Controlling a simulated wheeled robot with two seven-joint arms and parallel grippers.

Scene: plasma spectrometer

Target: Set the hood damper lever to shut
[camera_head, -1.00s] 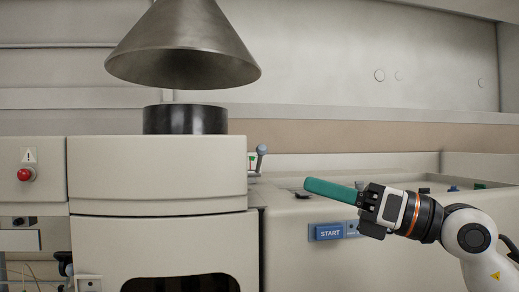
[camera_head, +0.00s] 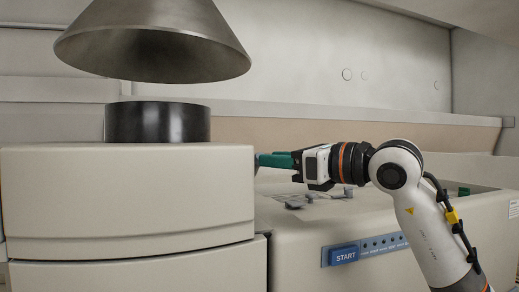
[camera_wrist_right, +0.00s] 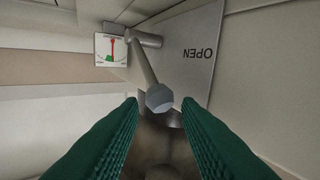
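In the right wrist view the damper lever (camera_wrist_right: 147,68) is a thin grey rod with a faceted grey-blue knob (camera_wrist_right: 160,97) at its end. It rises from a pivot beside a small white gauge (camera_wrist_right: 112,60) with a red pointer and a green mark. The word OPEN stands upside down on the panel (camera_wrist_right: 200,75) to the right. My right gripper (camera_wrist_right: 159,104) is open, with the knob centred between its green fingertips; contact is not visible. In the head view my right gripper (camera_head: 268,160) is at the cabinet's right side, and the lever cannot be made out there. My left gripper is not in view.
The metal cone hood (camera_head: 155,45) hangs over a black collar (camera_head: 157,122) on the beige cabinet (camera_head: 125,190). A lower bench with a blue START button (camera_head: 344,254) lies right of it, below my right arm.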

